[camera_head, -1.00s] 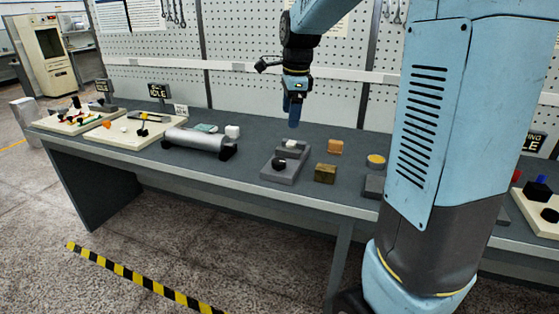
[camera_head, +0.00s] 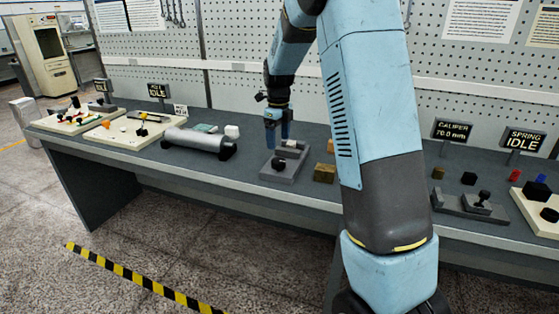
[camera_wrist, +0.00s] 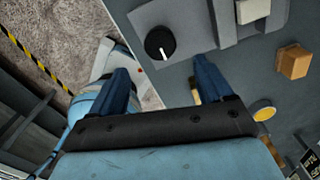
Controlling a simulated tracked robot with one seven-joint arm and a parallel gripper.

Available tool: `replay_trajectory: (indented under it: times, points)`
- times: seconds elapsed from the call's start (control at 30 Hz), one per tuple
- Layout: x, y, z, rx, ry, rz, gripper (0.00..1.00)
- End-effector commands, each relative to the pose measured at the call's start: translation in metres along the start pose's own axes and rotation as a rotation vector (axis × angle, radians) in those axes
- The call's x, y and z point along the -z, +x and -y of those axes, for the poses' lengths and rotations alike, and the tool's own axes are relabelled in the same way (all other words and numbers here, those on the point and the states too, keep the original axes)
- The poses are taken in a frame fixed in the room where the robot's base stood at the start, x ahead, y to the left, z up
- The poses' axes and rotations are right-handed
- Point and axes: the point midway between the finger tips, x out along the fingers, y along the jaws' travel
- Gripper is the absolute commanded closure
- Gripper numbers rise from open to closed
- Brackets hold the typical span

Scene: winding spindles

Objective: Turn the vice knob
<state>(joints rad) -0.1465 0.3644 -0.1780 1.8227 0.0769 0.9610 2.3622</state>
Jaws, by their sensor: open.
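The vice is a grey block (camera_head: 280,176) on the bench, with a round black knob (camera_head: 278,163) on its front part and a pale piece between raised jaws behind. In the wrist view the vice's grey plate (camera_wrist: 180,16) is at the top, and the black knob (camera_wrist: 160,43) with a white pointer line shows whole. My gripper (camera_head: 278,136) is above the vice, fingers pointing down. In the wrist view its blue fingers (camera_wrist: 162,72) are spread apart with nothing between them. The knob is just beyond the fingertips in that picture, not gripped.
A brass-coloured block (camera_head: 324,173) stands right of the vice. A wooden-looking cube (camera_wrist: 294,61) and a yellow-topped disc (camera_wrist: 263,110) show in the wrist view. A grey cylinder device (camera_head: 198,141) lies left of the vice. The bench's front edge is close to the vice.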

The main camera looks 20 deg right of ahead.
Motion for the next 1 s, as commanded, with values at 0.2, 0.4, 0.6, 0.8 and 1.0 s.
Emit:
replay_trajectory:
  times: [0.2,0.4,0.6,0.8,1.0]
  points:
    - [0.001,0.040,-0.001,-0.003,-0.001,-0.003,0.20]
    - [0.000,0.070,-0.001,-0.002,-0.002,-0.002,0.20]
    - [0.000,0.086,-0.001,0.000,-0.002,-0.001,0.20]
    - [0.000,0.090,-0.001,0.000,-0.003,0.000,0.20]
    - [0.000,0.090,-0.001,0.000,-0.003,0.000,0.23]
